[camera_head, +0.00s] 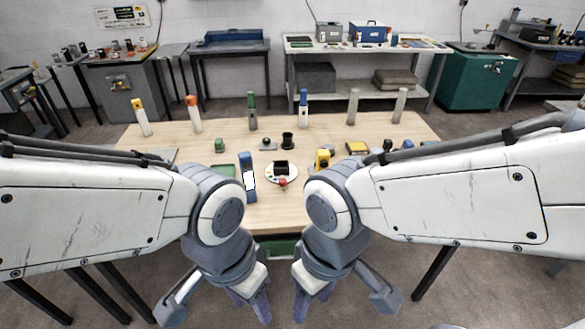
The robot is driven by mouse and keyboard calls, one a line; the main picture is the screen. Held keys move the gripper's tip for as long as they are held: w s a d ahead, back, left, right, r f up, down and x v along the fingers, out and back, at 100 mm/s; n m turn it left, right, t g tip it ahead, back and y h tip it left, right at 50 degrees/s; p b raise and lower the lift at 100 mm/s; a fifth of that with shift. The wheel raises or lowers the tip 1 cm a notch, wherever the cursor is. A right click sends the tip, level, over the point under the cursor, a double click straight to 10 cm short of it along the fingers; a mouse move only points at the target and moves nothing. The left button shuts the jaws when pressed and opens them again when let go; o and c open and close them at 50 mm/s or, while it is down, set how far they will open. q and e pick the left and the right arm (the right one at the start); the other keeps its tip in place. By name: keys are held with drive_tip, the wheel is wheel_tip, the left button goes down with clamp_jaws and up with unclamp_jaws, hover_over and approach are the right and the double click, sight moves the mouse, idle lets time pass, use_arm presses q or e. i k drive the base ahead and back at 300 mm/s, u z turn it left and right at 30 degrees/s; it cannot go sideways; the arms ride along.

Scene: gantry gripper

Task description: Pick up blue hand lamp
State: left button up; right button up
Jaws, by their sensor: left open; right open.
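A blue hand lamp (248,178) with a white panel on its front stands upright on the wooden table, left of the middle and near the front edge. My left gripper (216,308) hangs low in front of the table, below and nearer than the lamp. Its fingers are spread and empty. My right gripper (342,305) hangs beside it to the right, also open and empty. Neither touches the lamp.
The wooden table (222,126) bears a round white tray (291,177) right of the lamp, a yellow object (322,159) and a green tray (223,168). Several upright tools, one blue-topped (303,107), stand along the back. My arms cover both table sides.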

sight(247, 177)
drive_tip(key=z, duration=0.15)
drive_tip(key=i, duration=1.25)
drive_tip(key=u, duration=0.55)
